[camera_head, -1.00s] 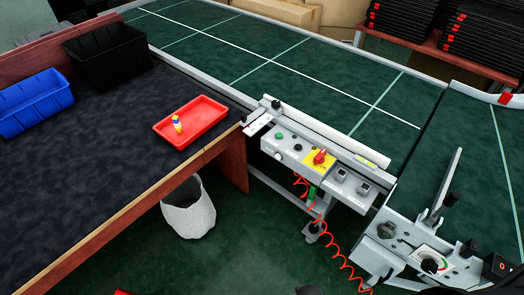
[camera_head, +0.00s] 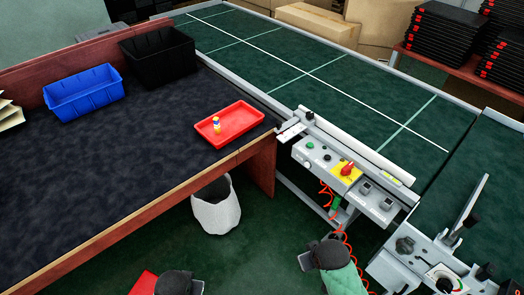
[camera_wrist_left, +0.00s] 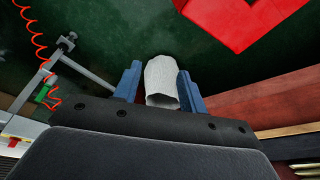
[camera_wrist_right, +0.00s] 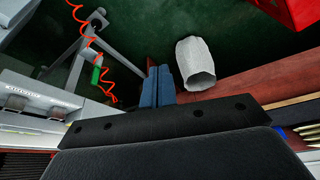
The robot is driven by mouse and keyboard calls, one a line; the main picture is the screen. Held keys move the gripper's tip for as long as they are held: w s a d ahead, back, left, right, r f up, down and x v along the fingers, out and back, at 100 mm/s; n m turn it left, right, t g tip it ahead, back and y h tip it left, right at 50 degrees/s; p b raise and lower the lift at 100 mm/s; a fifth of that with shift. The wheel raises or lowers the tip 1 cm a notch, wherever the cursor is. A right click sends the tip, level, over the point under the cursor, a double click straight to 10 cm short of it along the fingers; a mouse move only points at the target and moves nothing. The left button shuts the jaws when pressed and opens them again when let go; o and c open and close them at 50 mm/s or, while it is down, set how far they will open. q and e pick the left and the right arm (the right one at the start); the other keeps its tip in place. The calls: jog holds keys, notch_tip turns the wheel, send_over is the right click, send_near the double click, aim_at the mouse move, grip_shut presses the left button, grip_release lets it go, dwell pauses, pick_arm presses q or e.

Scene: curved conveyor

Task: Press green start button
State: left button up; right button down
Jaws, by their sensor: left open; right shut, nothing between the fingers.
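The green start button (camera_head: 310,145) is a small round button at the far left end of the grey control panel (camera_head: 372,203) on the conveyor's side. A black button (camera_head: 327,157) and a red knob on a yellow plate (camera_head: 347,168) sit to its right. My right gripper (camera_head: 304,262) is low in the head view, below the panel and apart from it. In the right wrist view its blue fingers (camera_wrist_right: 157,85) are together and empty. My left gripper (camera_head: 196,287) is at the bottom edge. In the left wrist view its fingers (camera_wrist_left: 160,82) are apart, with nothing between them.
A dark table (camera_head: 100,150) on the left holds a red tray (camera_head: 245,120) with a small figure, a blue bin (camera_head: 83,95) and a black bin (camera_head: 158,58). A white waste basket (camera_head: 216,212) stands below. A coiled red cable (camera_head: 345,245) hangs under the panel.

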pick_arm(q)
jog(key=s+f, duration=0.3)
jog(key=f, duration=2.6)
pick_arm(e)
jog(key=w+a+r+n+t+y, duration=0.1)
jog(key=w+a+n, duration=0.25)
jog(key=w, duration=1.05)
jog(key=w+a+r+n+t+y, duration=0.1)
jog(key=w+a+n+y, duration=0.2)
jog(key=w, duration=1.2)
pick_arm(q)
jog(key=s+a+f+g, duration=0.1)
jog(key=s+a+f, duration=0.2)
jog(key=s+f, duration=1.2)
notch_tip(320, 180, down, 4)
jog(key=shift+f, duration=0.1)
pick_arm(e)
jog(key=w+d+r+n+t+h, duration=0.1)
jog(key=w+d+r, duration=0.2)
jog(key=w+d, duration=0.6)
jog(key=w+d+r+n+t+h, duration=0.1)
jog(key=w+d+r, duration=0.2)
jog(key=w+d, duration=0.5)
jog(key=w, duration=0.7)
jog(key=shift+d+r+n, duration=0.35)
jog(key=shift+d+r, duration=0.05)
pick_arm(q)
jog(key=shift+w, duration=0.1)
pick_arm(e)
jog(key=shift+f, duration=0.1)
